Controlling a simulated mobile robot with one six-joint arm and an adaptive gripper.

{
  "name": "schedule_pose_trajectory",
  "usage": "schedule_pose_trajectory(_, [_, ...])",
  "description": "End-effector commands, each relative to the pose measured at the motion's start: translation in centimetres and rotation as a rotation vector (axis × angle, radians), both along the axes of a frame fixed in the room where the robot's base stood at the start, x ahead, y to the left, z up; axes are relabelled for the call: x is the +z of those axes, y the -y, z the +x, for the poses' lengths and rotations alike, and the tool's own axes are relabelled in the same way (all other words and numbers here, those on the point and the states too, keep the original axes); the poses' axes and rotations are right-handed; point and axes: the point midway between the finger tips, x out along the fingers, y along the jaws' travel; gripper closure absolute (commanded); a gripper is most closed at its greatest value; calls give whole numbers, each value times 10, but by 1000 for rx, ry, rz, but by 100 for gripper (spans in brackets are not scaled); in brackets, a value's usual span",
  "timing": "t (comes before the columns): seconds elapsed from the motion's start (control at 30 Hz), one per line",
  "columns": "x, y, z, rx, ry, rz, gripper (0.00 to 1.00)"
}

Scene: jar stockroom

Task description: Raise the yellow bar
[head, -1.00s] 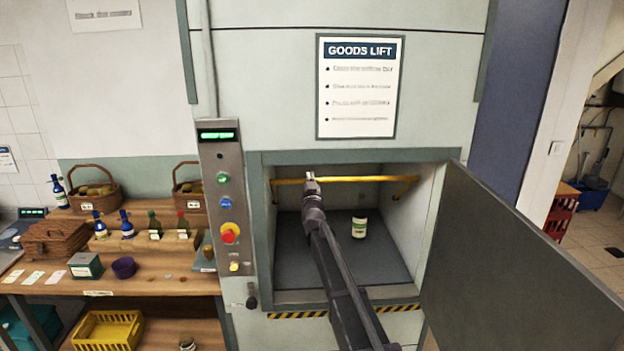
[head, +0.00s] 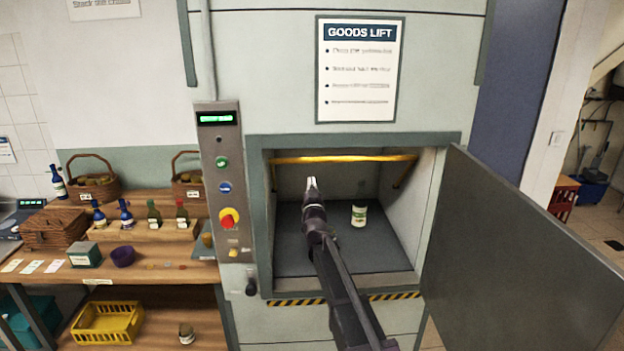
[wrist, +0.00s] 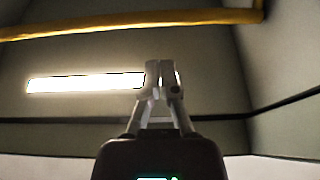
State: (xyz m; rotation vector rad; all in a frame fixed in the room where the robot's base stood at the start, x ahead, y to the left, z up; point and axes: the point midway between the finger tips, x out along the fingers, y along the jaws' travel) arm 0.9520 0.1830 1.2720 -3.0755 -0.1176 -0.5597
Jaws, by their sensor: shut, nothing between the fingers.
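The yellow bar (head: 345,159) runs across the upper part of the goods lift's opening, just below the lintel, on side brackets that slope down and inward. In the wrist view the bar (wrist: 130,24) crosses the top of the picture, clear of my fingers. My gripper (head: 312,182) is shut and empty, pointing up inside the opening, a little below the bar in the head view. Its closed fingertips (wrist: 164,72) also show in the wrist view, before a lit strip (wrist: 85,83).
A jar with a white label (head: 359,215) stands on the lift floor, right of my arm. The grey door (head: 515,250) is open to the right. A button panel (head: 224,200) is left of the opening. A shelf with bottles and baskets (head: 92,187) is further left.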

Motion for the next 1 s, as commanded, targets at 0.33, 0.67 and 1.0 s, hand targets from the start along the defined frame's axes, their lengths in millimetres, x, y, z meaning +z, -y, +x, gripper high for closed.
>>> schedule_pose_trajectory(0.33, [-15,4,-40,-1,0,0,100])
schedule_pose_trajectory(0.67, [-16,5,-43,-2,0,1,100])
schedule_pose_trajectory(1.0, [-21,7,-45,10,-32,-7,100])
